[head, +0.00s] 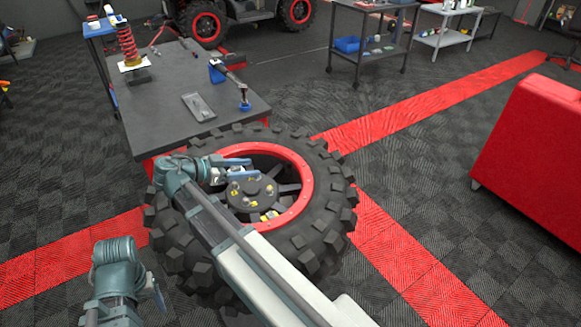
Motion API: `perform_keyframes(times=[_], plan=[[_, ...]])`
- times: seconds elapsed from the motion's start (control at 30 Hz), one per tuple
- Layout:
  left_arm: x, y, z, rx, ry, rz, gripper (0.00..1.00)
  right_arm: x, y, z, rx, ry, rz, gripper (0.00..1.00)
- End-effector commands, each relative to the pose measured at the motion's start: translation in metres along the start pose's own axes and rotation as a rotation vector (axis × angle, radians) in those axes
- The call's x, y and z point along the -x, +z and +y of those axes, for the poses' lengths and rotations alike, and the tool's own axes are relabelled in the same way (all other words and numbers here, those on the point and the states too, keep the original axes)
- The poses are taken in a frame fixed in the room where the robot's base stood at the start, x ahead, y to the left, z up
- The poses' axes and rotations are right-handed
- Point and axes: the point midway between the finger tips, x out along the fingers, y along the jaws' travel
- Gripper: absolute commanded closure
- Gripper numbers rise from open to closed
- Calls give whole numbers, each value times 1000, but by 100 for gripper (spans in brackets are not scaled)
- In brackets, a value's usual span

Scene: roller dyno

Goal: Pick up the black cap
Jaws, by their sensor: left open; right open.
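A large black knobby tyre (335,190) with a red rim (303,185) lies flat in front of the grey table. At its centre is a dark round hub piece (250,203) with several small yellow and metal bits on it. I cannot tell whether this piece is the black cap, and no separate cap is clear. My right gripper (238,168) is open, with blue fingers over the far left part of the rim, just beyond the hub piece. It appears empty. My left gripper (157,292) is open at the lower left, apart from the tyre and partly hidden by its own arm.
The grey table (165,125) behind the tyre holds a red spring (128,46), a flat grey plate (198,107) and a blue-ended tool (232,84). A red cabinet (535,155) stands at the right. The floor between tyre and cabinet is clear.

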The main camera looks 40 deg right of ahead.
Motion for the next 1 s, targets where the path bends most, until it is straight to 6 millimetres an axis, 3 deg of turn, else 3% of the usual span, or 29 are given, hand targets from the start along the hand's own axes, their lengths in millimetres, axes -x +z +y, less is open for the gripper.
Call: perform_keyframes(times=[0.2, 0.4, 0.77, 1.0], plan=[[-20, -1, 2, 0, 0, 0, 30, -44, 4, 2, -1, 4, 0, 42], [-29, -2, 3, 0, 0, 0, 30, -71, 2, 1, 0, 3, 0, 42], [-31, -2, 3, 0, 0, 0, 30, -81, 1, 0, 1, 1, 0, 42], [-44, -3, 4, 0, 0, 0, 30, -109, 2, -2, -1, 4, 0, 42]])
